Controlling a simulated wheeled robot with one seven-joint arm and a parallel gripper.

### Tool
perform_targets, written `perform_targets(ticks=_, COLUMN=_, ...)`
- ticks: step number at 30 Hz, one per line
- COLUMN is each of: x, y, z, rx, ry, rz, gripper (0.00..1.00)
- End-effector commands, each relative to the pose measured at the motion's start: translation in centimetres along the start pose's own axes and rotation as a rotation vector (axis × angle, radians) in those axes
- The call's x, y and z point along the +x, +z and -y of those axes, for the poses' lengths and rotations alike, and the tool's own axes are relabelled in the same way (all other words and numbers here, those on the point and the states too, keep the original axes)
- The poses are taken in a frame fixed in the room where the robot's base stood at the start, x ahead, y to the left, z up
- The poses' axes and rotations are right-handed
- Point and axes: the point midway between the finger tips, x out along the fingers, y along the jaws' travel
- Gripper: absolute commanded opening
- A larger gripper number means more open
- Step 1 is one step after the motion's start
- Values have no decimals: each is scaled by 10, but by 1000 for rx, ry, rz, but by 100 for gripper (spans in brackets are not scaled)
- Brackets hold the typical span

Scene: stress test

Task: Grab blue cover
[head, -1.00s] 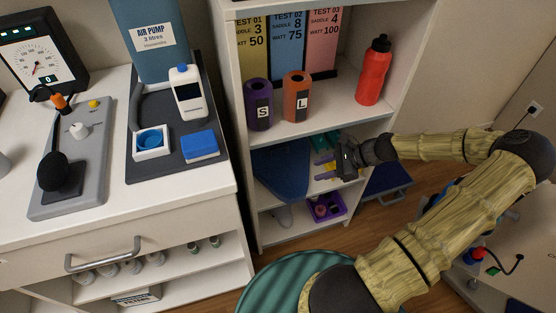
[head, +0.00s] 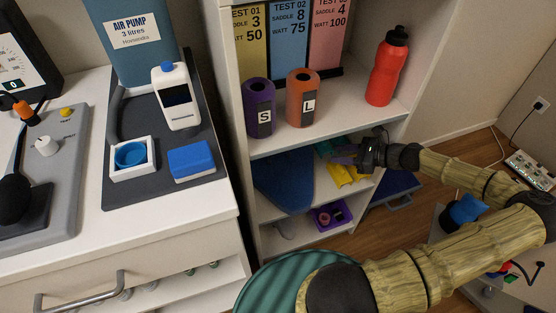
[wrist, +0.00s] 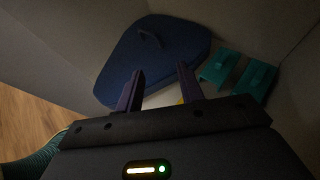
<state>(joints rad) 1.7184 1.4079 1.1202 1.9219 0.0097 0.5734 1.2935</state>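A dark blue, rounded triangular piece, which looks like the blue cover (head: 284,182), leans in the middle shelf compartment. In the wrist view the same cover (wrist: 165,55) shows a small handle or strap on its upper face. My gripper (head: 346,155) is at the right side of that compartment, to the right of the cover. In the wrist view my gripper (wrist: 160,77) is open, its two dark purple fingers apart in front of the cover's lower right part. I see nothing held between them, and cannot tell whether they touch the cover.
Teal blocks (wrist: 255,79) lie right of the cover, with yellow pieces (head: 346,174) close by. A purple tray (head: 332,215) is on the shelf below. An orange cylinder (head: 303,97) and red bottle (head: 387,68) stand above. A green round seat (head: 290,285) is in front.

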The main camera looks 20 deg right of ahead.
Motion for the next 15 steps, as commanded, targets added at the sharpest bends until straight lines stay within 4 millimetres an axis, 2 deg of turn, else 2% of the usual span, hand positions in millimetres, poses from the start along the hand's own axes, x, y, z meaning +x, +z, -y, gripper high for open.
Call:
perform_targets(ticks=10, x=-6, y=-3, z=2, rx=8, ry=-17, rz=2, gripper=38)
perform_targets(ticks=15, x=12, y=-5, z=2, rx=6, ry=-13, rz=3, gripper=38)
